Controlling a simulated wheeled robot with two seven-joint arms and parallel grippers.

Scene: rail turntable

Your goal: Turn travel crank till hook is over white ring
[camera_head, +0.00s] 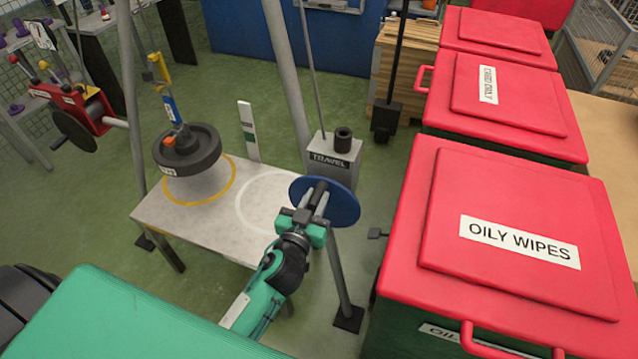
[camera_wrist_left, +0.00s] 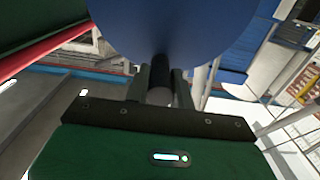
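The travel crank is a blue disc (camera_head: 342,204) with a dark handle (camera_head: 320,190), below a grey box labelled TRAVEL (camera_head: 333,160). My left gripper (camera_head: 309,212) is at the handle. In the left wrist view the fingers (camera_wrist_left: 160,88) stand on both sides of the handle, close against it, with the blue disc (camera_wrist_left: 175,30) just beyond. The hook (camera_head: 170,141) carries a round dark weight (camera_head: 188,153) over the yellow ring (camera_head: 231,186) on the pale table. The white ring (camera_head: 240,212) lies to the right, partly hidden by the crank and arm. My right gripper is not in view.
Red-lidded bins, the nearest labelled OILY WIPES (camera_head: 519,242), stand close on the right. A second crank unit with a red box (camera_head: 75,104) and dark wheel is at the left. Grey frame legs (camera_head: 285,75) rise around the pale table (camera_head: 165,212).

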